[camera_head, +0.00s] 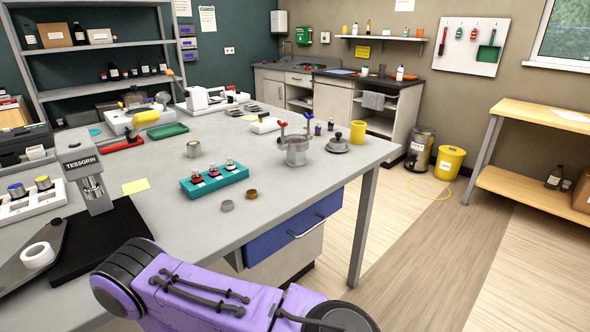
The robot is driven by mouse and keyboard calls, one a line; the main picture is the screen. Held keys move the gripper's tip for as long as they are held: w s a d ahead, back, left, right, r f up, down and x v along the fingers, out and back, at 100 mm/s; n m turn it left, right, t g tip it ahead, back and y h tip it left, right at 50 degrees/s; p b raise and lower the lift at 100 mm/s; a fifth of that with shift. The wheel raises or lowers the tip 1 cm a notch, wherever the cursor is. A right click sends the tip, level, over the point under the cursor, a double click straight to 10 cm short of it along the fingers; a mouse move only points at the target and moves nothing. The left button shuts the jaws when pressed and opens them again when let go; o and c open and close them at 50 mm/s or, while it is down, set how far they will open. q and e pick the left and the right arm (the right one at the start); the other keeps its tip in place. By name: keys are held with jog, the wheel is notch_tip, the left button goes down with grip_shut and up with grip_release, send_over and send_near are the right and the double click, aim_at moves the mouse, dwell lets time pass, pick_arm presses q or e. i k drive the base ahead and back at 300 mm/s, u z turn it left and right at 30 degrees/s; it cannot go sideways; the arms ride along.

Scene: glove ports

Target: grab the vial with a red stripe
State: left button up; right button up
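A teal rack (216,182) stands on the grey bench (290,208), holding three small upright vials. One of my purple arms crosses the bottom of the view, in front of the bench. Its gripper is outside the picture, and my other gripper does not show either.
Two small round pieces, one grey (227,206) and one brown (251,194), lie in front of the rack. A metal pot (297,152) with red and blue handles stands to its right. A Tessgrin device (88,177) stands at left. Some bare benchtop surrounds the rack.

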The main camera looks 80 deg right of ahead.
aim_at(197, 178)
jog(key=z, duration=2.45)
